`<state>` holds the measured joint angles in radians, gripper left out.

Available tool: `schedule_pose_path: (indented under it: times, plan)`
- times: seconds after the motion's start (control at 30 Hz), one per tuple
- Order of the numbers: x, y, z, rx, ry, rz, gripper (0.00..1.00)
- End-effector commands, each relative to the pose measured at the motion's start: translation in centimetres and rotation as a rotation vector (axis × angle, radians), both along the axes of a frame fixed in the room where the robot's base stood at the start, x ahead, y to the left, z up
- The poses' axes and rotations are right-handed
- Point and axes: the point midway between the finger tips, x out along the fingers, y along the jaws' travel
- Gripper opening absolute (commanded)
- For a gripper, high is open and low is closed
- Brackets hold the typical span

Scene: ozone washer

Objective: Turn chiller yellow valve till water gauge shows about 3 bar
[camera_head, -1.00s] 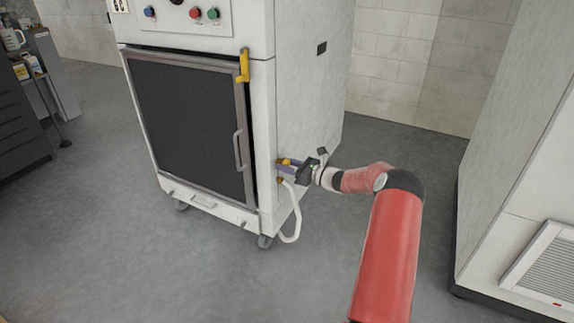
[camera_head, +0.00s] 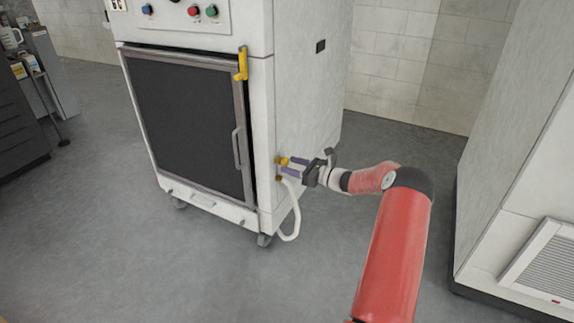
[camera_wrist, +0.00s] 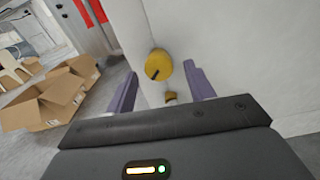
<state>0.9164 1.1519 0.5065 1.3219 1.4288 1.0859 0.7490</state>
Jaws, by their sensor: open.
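The yellow valve (camera_head: 283,161) is a small round knob low on the right side of a white cabinet machine (camera_head: 308,110). In the wrist view the yellow valve (camera_wrist: 160,65) shows a dark slot-like mark slanting across its face. My gripper (camera_head: 291,167) is open with its purple fingers pointing at the machine's side, close to the valve. In the wrist view my gripper (camera_wrist: 159,76) has one finger on each side of the valve, with gaps between. Whether the tips reach past the knob is hard to tell. No water gauge is readable in either view.
A brass fitting (camera_head: 279,178) sits just below the valve, with a white hose (camera_head: 291,220) hanging from it. Cardboard boxes (camera_wrist: 55,96) show at left in the wrist view.

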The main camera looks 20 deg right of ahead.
Motion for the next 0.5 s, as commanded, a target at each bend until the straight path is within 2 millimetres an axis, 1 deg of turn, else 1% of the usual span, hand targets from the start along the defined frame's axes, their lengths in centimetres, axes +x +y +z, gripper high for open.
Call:
schedule_pose_path:
  times: [0.03, 0.1, 0.23, 0.33, 0.5]
  plan:
    - [-0.8, -0.8, 0.0, -0.001, 0.0, -0.003, 0.53]
    - [-1.8, -1.5, 0.0, -0.001, 0.0, -0.002, 0.53]
    - [-3.1, -2.5, -0.1, -0.001, 0.002, -0.002, 0.53]
    - [-3.7, -3.0, 0.0, -0.001, 0.001, 0.0, 0.53]
    - [-4.0, -3.1, 0.0, -0.001, 0.002, 0.0, 0.53]
